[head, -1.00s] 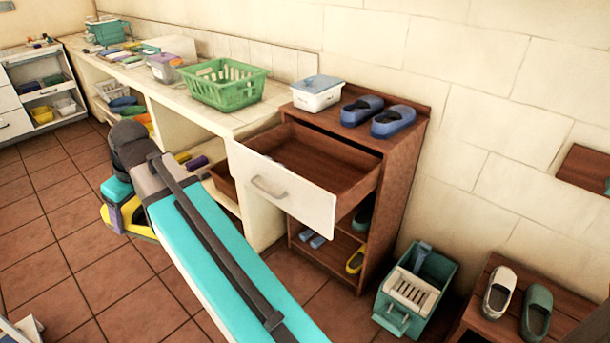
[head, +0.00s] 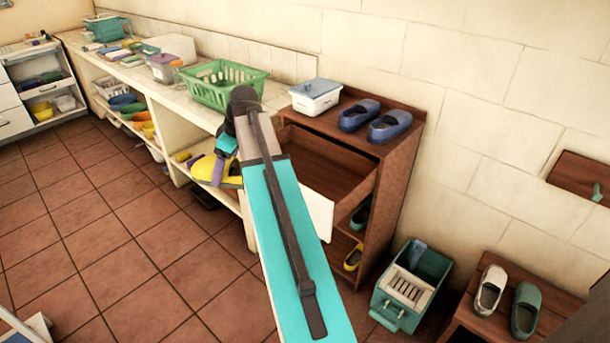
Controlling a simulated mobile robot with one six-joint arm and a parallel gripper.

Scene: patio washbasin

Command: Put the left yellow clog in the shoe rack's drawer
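The shoe rack (head: 398,178) is a brown wooden unit against the wall. Its drawer (head: 318,205), with a white front, is pulled out; my arm covers part of the front, and the visible inside is bare. One yellow clog (head: 352,259) sits on a low shelf under the drawer, partly hidden. I cannot tell whether it is the left or right one, and no second yellow clog is clear. My gripper (head: 208,172) is left of the drawer, by the counter's open shelves. Yellow and purple parts show there, but its fingers and any held thing cannot be made out.
A white lidded box (head: 315,98) and blue clogs (head: 389,126) stand on the rack. A green basket (head: 228,86) is on the counter. A teal bin (head: 410,285) and a low bench (head: 470,326) with two shoes stand to the right. The left floor is largely clear.

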